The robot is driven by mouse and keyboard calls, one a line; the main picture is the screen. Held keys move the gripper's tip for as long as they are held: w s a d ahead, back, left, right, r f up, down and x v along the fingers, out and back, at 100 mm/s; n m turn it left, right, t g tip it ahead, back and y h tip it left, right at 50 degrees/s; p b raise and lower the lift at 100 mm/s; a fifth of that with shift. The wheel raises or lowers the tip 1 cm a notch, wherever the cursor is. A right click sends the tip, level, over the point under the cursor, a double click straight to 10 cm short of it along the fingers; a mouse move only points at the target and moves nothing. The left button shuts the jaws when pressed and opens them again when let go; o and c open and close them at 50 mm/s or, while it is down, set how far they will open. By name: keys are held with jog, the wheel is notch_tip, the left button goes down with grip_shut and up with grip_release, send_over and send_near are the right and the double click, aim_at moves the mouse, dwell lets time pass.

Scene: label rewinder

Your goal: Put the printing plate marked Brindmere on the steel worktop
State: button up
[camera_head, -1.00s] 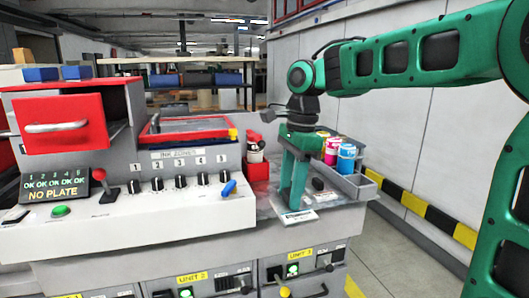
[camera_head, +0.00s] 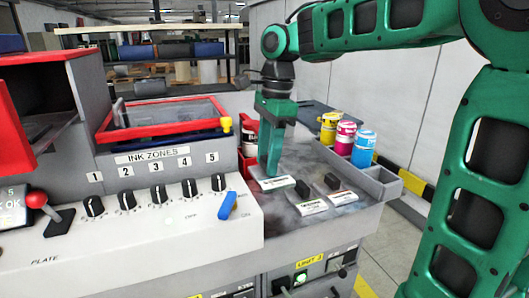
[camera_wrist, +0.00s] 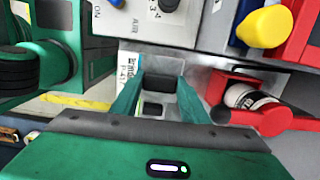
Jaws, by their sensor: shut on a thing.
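My gripper (camera_head: 271,172) points down over the steel worktop (camera_head: 350,216) and is shut on the dark handle of a pale printing plate (camera_head: 275,184). In the wrist view the dark handle (camera_wrist: 160,83) lies between the fingertips. The held plate's label (camera_wrist: 129,68) shows there sideways, with letters like "rindm" partly readable. The plate is low at the worktop's left side; whether it touches the top I cannot tell. Two similar plates with dark handles lie to its right, one nearer the front (camera_head: 314,207) and one further right (camera_head: 342,198). Their labels are too small to read.
Yellow, magenta and cyan ink cans (camera_head: 346,139) stand in a grey tray at the worktop's back right. The console with ink-zone knobs (camera_head: 158,196) and a blue lever (camera_head: 227,205) borders the left. A red can holder (camera_wrist: 245,96) is close to my gripper.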

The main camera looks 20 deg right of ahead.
jog(key=shift+d+f, duration=0.2)
jog(key=shift+f, duration=4.3)
jog(key=shift+f, duration=0.2)
jog(key=o, duration=1.3)
jog(key=r, duration=0.3)
jog(key=d+r, duration=0.1)
jog(key=r, duration=0.6)
jog(key=shift+d+r, duration=0.2)
jog(key=shift+r, duration=0.05)
jog(key=s+d+f+n, duration=0.3)
jog(key=s+d+f, duration=0.2)
jog(key=s, duration=0.3)
jog(key=s+d+f+n, duration=0.4)
jog(key=s+d+f, duration=0.1)
jog(key=s, duration=0.3)
jog(key=s+d+f+n+h, duration=0.1)
jog(key=s+d+f+n, duration=0.3)
jog(key=s, duration=0.5)
jog(key=shift+d+f, duration=0.7)
jog(key=shift+d, duration=0.35)
